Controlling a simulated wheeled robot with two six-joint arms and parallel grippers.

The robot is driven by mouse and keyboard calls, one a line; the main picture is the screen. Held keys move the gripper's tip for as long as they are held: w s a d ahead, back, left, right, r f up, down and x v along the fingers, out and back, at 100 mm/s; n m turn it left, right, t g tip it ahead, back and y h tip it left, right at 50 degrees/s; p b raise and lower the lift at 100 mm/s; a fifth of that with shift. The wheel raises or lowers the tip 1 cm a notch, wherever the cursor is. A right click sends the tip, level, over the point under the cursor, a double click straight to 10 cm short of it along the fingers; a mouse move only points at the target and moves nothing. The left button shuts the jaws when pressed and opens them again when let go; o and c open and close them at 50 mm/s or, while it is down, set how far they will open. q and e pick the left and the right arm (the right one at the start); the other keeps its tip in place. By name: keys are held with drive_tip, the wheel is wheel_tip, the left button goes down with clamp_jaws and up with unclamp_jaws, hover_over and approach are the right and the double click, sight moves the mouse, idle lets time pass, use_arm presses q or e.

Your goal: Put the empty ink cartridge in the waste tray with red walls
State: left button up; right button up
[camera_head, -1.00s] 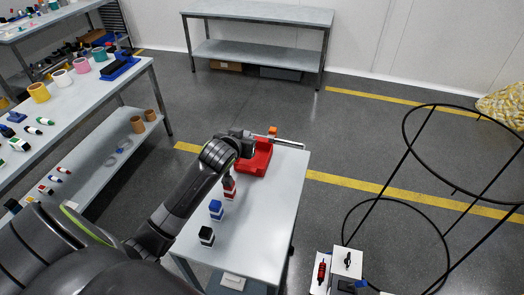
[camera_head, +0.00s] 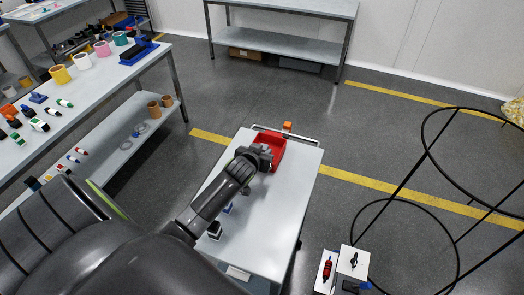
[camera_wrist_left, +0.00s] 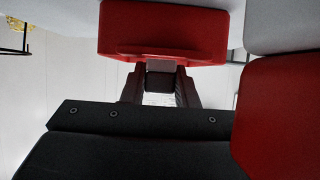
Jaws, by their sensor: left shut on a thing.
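The waste tray with red walls (camera_head: 280,152) sits at the far end of the narrow light table. It also fills the upper middle of the left wrist view (camera_wrist_left: 165,30). My left gripper (camera_head: 264,156) is at the near left part of the tray, its fingertips hard to make out in the head view. In the left wrist view my left gripper (camera_wrist_left: 160,88) is shut on a small dark block with a grey part, likely the empty ink cartridge (camera_wrist_left: 160,79). I cannot tell whether it touches the tray. My right gripper is not in view.
Bottles stand along the narrow table, one black-capped (camera_head: 215,230) and one blue (camera_head: 228,208). An orange object (camera_head: 287,127) is behind the tray. A black wire frame (camera_head: 400,205) stands right.

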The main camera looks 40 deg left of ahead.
use_arm(q)
drive_tip(key=shift+f, duration=0.1)
drive_tip(key=o, duration=1)
drive_tip(key=shift+c, duration=0.2)
drive_tip(key=shift+s, duration=0.1)
drive_tip(key=b+v, duration=0.1)
drive_tip(key=v, duration=1.1)
